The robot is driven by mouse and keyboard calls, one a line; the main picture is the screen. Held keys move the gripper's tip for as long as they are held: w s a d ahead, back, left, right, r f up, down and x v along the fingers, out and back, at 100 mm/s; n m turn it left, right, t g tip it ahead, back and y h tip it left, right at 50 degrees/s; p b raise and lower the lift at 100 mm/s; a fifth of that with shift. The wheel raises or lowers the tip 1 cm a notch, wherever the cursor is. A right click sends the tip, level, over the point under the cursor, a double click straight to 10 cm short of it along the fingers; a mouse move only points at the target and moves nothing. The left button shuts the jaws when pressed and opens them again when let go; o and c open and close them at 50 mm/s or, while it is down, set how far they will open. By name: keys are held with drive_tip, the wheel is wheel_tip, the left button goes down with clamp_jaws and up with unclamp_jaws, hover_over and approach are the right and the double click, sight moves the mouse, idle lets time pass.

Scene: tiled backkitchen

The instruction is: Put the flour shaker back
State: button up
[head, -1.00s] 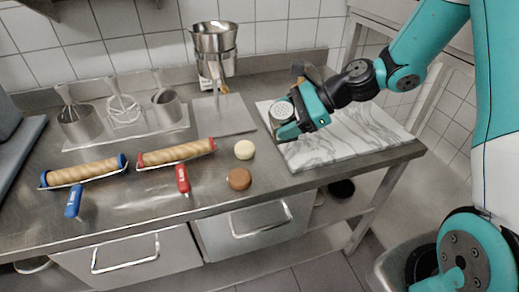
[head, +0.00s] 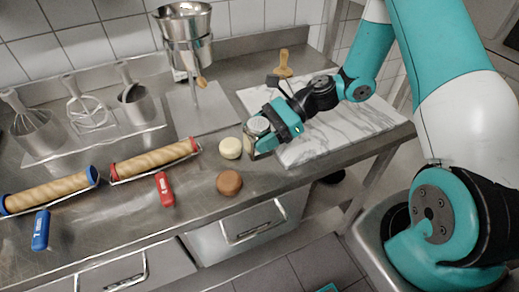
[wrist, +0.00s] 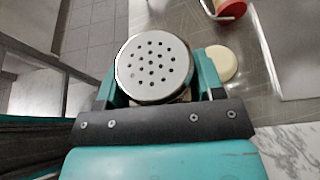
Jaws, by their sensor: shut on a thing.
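The flour shaker has a round metal lid with small holes, seen from above in the wrist view (wrist: 153,68). In the head view the shaker (head: 258,127) is at the left edge of the marble slab. My gripper (wrist: 155,90) is shut on it, with a teal finger on either side of the lid. It also shows in the head view (head: 272,132), reaching in from the right. The shaker's lower body is mostly hidden by the gripper, so I cannot tell whether it touches the counter.
A cream disc (head: 230,148) and a brown disc (head: 229,183) lie just left of the shaker. A funnel stand (head: 187,50) is behind. A marble slab (head: 345,115) lies right, with a wooden-handled tool (head: 284,70) beyond. Rolling pins (head: 153,160) and a whisk rack (head: 92,133) are left.

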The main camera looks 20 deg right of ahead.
drive_tip(key=shift+f, duration=2.95)
drive_tip(key=o, duration=1)
